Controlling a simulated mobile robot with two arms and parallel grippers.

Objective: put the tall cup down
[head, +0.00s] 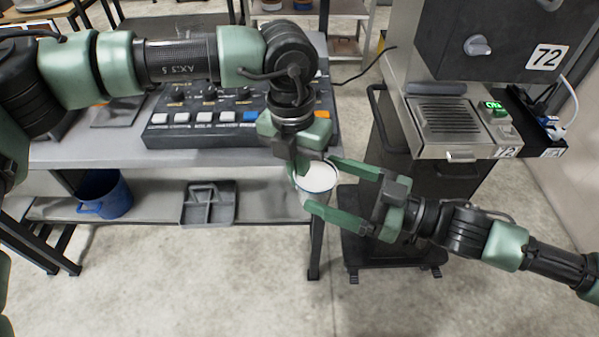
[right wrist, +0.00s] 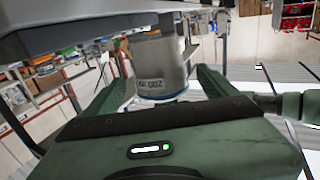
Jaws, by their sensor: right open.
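The tall cup (head: 318,177) is white with a blue rim and hangs off the front right corner of the workbench, between my two grippers. In the right wrist view it shows as a pale cup (right wrist: 160,68) with dark lettering, between the right fingers. My left gripper (head: 297,163) reaches down from above with its fingers at the cup's rim; it appears shut on the cup, though one finger is largely hidden. My right gripper (head: 322,186) comes in from the right, open, with one finger on each side of the cup. I cannot tell whether these fingers touch it.
The workbench (head: 70,153) carries a button panel (head: 200,138). Its lower shelf holds a blue bucket (head: 105,195) and a grey caddy (head: 209,204). A dispenser machine (head: 450,125) on a dark wheeled stand is at the right. The floor in front is clear.

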